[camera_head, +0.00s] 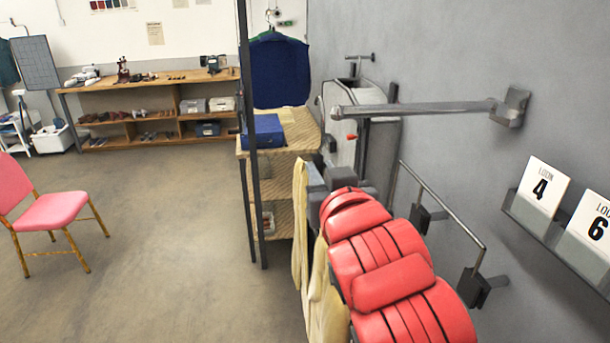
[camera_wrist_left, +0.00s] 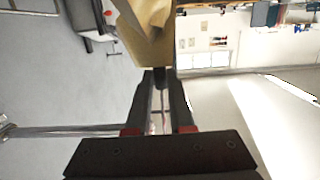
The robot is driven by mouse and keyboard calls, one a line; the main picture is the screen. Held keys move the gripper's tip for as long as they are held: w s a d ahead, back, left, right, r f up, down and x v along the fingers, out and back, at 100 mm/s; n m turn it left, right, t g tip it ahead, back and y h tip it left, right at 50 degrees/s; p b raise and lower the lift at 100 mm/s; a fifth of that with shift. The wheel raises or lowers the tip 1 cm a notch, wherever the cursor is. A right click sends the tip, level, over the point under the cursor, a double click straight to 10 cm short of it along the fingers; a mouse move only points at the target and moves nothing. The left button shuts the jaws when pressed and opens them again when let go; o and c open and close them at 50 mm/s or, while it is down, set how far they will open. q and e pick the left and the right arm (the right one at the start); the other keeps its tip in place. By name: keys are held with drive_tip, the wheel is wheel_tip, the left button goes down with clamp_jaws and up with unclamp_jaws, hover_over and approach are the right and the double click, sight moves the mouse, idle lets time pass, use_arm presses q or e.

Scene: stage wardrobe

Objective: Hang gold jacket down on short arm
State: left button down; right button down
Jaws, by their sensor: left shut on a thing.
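The gold jacket (camera_head: 300,225) hangs in pale yellow folds beside my red arm in the head view. It also shows in the left wrist view (camera_wrist_left: 148,35), just beyond the fingertips. My left gripper (camera_wrist_left: 160,80) is shut on a dark piece at the jacket's end; I cannot tell its exact shape. In the head view the gripper (camera_head: 322,180) is partly hidden by my arm. A metal arm (camera_head: 420,107) sticks out from the wall, and a smaller-looking one (camera_head: 360,57) stands farther back. I cannot tell for certain which is the short arm. My right gripper is not in view.
A wall rail (camera_head: 440,205) runs right of my arm. A dark upright post (camera_head: 250,150) and a shelf unit (camera_head: 285,150) with a blue box (camera_head: 263,132) stand ahead. A blue garment (camera_head: 278,70) hangs behind. A pink chair (camera_head: 50,210) is left; the floor between is clear.

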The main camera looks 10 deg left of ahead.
use_arm(q)
drive_tip(key=d, duration=0.1)
drive_tip(key=w+d+b, duration=0.1)
drive_tip(key=d, duration=0.3)
drive_tip(key=shift+w+d+f, duration=0.1)
drive_tip(key=shift+w+f, duration=0.25)
drive_tip(key=shift+f, duration=0.05)
drive_tip(key=c, duration=0.7)
unclamp_jaws()
drive_tip(key=shift+b, duration=0.3)
